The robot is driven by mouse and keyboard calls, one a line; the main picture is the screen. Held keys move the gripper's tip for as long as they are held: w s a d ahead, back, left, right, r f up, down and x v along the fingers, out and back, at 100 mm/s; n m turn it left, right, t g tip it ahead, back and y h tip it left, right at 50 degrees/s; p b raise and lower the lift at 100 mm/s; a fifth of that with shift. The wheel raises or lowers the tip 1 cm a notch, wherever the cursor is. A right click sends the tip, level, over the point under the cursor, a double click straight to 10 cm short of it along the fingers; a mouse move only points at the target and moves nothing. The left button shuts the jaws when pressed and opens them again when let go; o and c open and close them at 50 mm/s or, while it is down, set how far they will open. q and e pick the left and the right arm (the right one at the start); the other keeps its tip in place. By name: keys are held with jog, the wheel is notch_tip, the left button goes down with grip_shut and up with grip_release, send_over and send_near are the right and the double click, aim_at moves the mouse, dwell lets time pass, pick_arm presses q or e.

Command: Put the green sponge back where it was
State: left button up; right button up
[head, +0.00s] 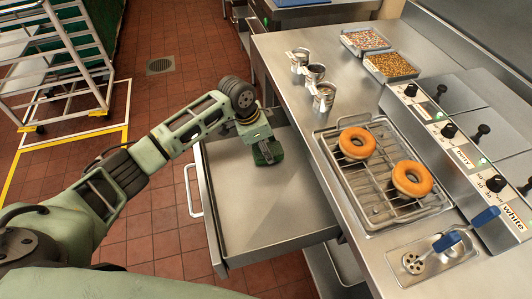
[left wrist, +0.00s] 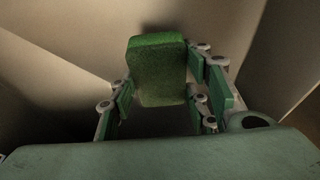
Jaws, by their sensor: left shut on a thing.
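The green sponge (left wrist: 158,70) is a rough, dark green block in the left wrist view, upright between the fingers of my left gripper (left wrist: 165,98). The gripper is shut on it. In the head view my left gripper (head: 267,150) points down over the far part of an open metal drawer (head: 245,205). There the green fingers and the sponge are hard to tell apart, and I cannot tell whether the sponge touches the drawer floor. My right gripper is out of view.
The steel counter (head: 300,100) stands right of the drawer. It carries several small metal cups (head: 324,96), a wire rack (head: 375,185) with two doughnuts (head: 357,143), topping trays (head: 390,65) and a blue-handled tool (head: 465,230). The rest of the drawer floor looks bare. A wheeled rack (head: 60,60) stands far left.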

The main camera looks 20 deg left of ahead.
pick_arm(q)
jog(key=shift+f, duration=1.25)
jog(key=shift+f, duration=0.15)
jog(key=o, duration=1)
jog(key=shift+o, duration=0.2)
jog(key=v, duration=1.2)
jog(key=shift+r, duration=0.2)
jog(key=shift+f, duration=0.1)
